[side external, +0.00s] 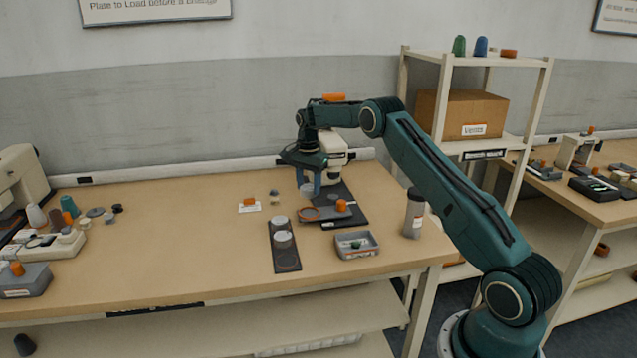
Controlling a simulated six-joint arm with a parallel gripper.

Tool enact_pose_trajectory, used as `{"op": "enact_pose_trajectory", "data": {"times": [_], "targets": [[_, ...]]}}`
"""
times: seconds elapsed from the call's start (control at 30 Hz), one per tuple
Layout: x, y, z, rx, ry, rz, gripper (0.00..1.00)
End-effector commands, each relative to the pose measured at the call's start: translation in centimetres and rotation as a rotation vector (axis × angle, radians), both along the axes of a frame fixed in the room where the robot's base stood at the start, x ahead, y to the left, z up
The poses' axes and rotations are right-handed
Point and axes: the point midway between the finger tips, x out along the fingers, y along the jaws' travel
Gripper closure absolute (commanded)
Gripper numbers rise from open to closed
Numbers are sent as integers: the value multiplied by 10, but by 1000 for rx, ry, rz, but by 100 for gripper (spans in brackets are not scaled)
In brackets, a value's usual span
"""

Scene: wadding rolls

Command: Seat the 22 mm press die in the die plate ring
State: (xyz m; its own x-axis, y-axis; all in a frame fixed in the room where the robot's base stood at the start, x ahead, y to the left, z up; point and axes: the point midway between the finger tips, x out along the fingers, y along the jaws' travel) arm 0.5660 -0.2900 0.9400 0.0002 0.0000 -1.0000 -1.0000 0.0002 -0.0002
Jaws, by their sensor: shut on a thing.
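My gripper (310,184) points down with its blue fingers shut on a small pale grey piece (306,190), which seems to be the press die; its size cannot be read. The fingers partly hide it. It is near the left edge of the dark press base (350,212), behind an orange-rimmed ring (309,214), which looks like the die plate ring. The held piece appears apart from the ring. Whether it touches anything below is unclear.
A dark rack (287,263) with pale round dies (282,239) lies in front. An orange knob (341,205) is right of the ring.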

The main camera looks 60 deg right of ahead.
Motion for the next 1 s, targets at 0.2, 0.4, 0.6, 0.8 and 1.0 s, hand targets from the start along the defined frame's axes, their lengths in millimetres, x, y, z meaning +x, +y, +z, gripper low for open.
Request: {"op": "enact_pose_trajectory", "data": {"times": [0.2,0.4,0.6,0.8,1.0], "targets": [[0,-1,0,-1,-2,0,87],[0,-1,-4,-1,-1,0,87],[0,0,-14,-1,0,0,87],[0,0,-27,0,1,1,87],[0,0,-39,-1,0,1,87]]}}
